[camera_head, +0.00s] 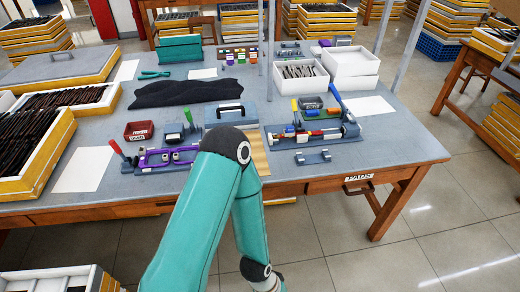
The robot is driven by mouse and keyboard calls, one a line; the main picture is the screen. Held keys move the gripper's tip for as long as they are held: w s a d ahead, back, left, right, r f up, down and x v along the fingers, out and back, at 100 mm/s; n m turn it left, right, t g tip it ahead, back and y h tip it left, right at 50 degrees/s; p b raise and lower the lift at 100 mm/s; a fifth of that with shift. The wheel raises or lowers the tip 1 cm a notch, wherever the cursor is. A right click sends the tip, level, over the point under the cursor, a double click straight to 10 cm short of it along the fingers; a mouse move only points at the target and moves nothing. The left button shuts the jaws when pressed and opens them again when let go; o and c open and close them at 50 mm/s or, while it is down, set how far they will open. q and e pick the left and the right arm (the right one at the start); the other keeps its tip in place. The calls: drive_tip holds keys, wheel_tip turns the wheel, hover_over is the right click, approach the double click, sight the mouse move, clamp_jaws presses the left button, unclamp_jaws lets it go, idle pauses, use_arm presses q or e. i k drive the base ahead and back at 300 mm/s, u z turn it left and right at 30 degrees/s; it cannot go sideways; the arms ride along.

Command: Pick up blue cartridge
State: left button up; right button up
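I cannot single out the blue cartridge with certainty. A row of small coloured blocks (241,57) stands at the back middle of the table, with a bluish-purple block (229,60) at its left end. Small blue and red parts also sit on the grey fixture (318,142) at the right front, which has a blue lever (337,96). One teal arm of mine rises from the bottom edge, bends at the table front and drops back out of the frame. Neither gripper shows.
The table (400,146) holds a purple-framed fixture (165,158), a red bin (138,131), a dark cloth (187,92), white boxes (351,61) and a tray of dark frames (30,135). A green pair of pliers (154,75) lies behind the cloth. The right front corner is clear.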

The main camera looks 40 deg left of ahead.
sight(288, 129)
drive_tip(key=z, duration=0.05)
drive_tip(key=k, duration=1.35)
drive_tip(key=u, duration=0.5)
drive_tip(key=i, duration=1.7)
